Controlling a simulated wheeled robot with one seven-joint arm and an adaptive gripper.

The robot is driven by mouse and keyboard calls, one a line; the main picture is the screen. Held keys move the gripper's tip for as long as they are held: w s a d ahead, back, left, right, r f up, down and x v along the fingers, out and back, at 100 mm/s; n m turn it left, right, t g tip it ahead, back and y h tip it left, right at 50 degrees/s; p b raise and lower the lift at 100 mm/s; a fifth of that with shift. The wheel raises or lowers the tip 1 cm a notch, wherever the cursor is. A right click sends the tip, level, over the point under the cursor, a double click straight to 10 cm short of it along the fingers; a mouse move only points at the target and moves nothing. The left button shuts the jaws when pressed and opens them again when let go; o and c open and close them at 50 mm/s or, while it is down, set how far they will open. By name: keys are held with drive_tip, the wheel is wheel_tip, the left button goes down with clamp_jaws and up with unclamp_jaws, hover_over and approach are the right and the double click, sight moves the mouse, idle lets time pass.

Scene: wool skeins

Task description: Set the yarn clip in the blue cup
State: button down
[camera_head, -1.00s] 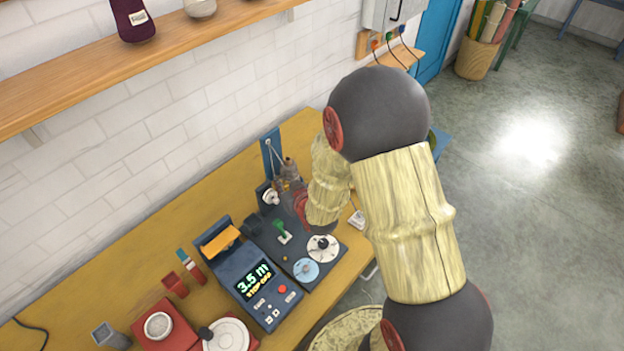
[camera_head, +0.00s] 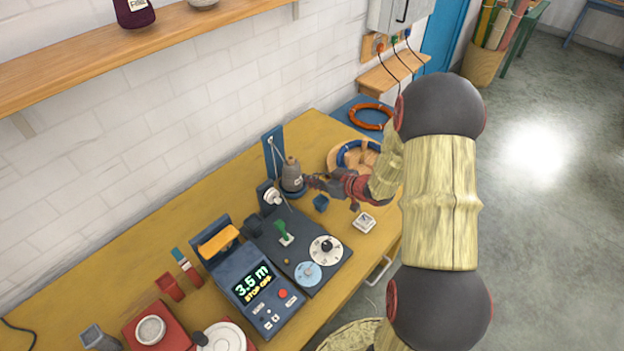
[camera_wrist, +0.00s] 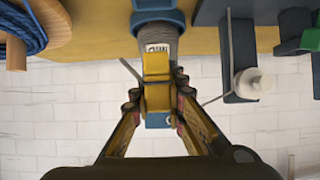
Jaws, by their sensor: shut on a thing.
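My gripper (camera_wrist: 155,98) is shut on a yellow piece (camera_wrist: 156,66), which looks like the yarn clip; it sits between the fingertips in the wrist view. In the head view my gripper (camera_head: 314,182) is just right of a grey labelled cone (camera_head: 291,172) standing in a dark blue base; the held piece cannot be made out there. The cone (camera_wrist: 156,44) is also behind the yellow piece in the wrist view; whether they touch I cannot tell. A small blue piece (camera_head: 321,203), possibly the blue cup, stands on the table below my gripper; its inside is not clear.
A dark console with dials (camera_head: 326,247) and a blue meter (camera_head: 257,283) reading 3.5 m stand left and front. A blue post (camera_head: 272,150) rises behind the cone.

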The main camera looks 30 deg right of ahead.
drive_tip(key=shift+f+b, duration=2.35)
drive_tip(key=shift+f, duration=0.7)
drive_tip(key=c, duration=1.7)
unclamp_jaws()
